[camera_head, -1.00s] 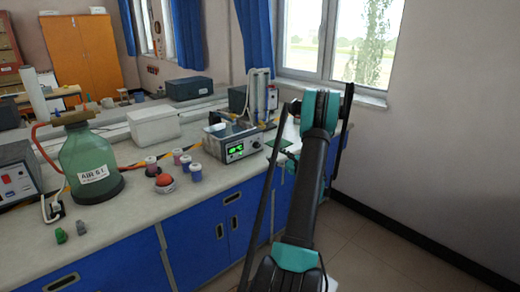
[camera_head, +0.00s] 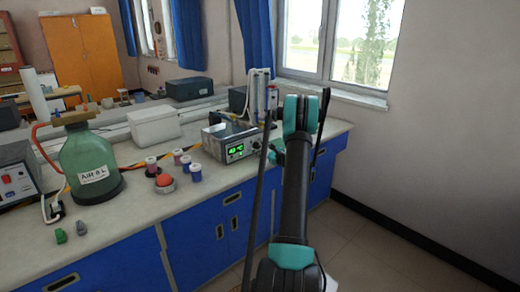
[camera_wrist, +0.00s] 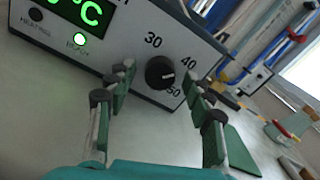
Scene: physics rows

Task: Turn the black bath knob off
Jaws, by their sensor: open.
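The black bath knob (camera_wrist: 160,73) sits on the front panel of the water bath (camera_head: 226,143), with the marks 30, 40 and 50 around it. Its white pointer line is on the right side, between 40 and 50. A green display and a lit green lamp (camera_wrist: 79,39) show on the same panel. In the wrist view my gripper (camera_wrist: 155,85) is open, with one finger on each side of the knob and a gap to it. I cannot tell how far the fingertips are from the panel. In the head view my arm hides the gripper's fingers.
The bath stands near the right end of the counter (camera_head: 150,205). Several small jars (camera_head: 187,163), a red ball (camera_head: 164,180) and a green bottle (camera_head: 90,160) stand to its left. A flat green piece (camera_wrist: 240,150) lies right of my gripper.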

